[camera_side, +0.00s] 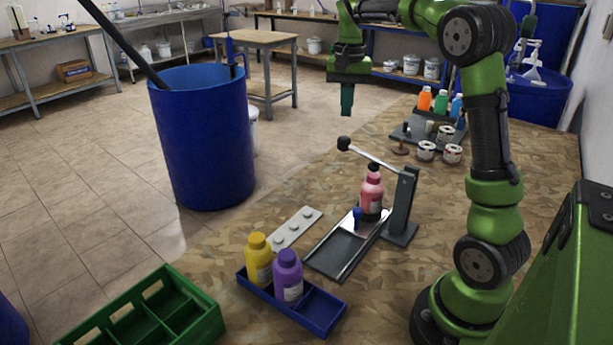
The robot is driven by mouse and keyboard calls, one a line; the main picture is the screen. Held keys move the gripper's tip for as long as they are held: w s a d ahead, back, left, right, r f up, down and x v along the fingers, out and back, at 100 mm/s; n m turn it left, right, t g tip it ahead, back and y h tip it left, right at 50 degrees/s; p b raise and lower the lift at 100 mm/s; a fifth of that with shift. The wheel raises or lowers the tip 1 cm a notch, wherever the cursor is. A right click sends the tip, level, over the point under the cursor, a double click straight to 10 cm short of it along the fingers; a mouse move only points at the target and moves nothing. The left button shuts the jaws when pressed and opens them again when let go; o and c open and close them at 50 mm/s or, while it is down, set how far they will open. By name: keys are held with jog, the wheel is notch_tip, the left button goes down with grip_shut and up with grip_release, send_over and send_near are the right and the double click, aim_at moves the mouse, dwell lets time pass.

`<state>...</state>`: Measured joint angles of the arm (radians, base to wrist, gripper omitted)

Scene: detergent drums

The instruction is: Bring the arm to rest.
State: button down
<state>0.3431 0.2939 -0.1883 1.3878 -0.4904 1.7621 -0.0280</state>
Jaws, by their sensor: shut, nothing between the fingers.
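My gripper (347,100) is at the upper middle of the side view, pointing down and raised above the work table (400,265). Its fingers are together and hold nothing. It is apart from every object. Part of my green arm reaches up at the right. A pink bottle (371,192) with a dark cap stands upright in a dark press fixture (401,205), below and a little right of my gripper. The fixture's lever ends in a black knob (344,143).
A blue tray (325,311) holds a yellow bottle (258,260) and a purple bottle (288,275). A green crate (195,320) is at front left. A blue drum (203,140) stands beside the table. Several bottles and tins (426,150) stand at the back right.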

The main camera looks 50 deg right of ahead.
jog(key=shift+d, duration=0.1)
jog(key=shift+w+d+f, duration=0.1)
jog(key=shift+w+f, duration=0.05)
jog(key=shift+f, duration=0.25)
jog(key=shift+s+a+f+n+t, duration=0.2)
jog(key=shift+a+f+n+t, duration=0.1)
jog(key=shift+a+f+n, duration=0.25)
jog(key=s+a+n+t+y, duration=0.1)
jog(key=s+a+n+t, duration=0.2)
jog(key=s+a, duration=0.4)
jog(key=s+a+n+t+y, duration=0.1)
jog(key=s+a+n+t, duration=0.2)
jog(key=s+a, duration=0.4)
jog(key=a+n, duration=0.1)
jog(key=a, duration=0.7)
jog(key=shift+a+f+t, duration=0.3)
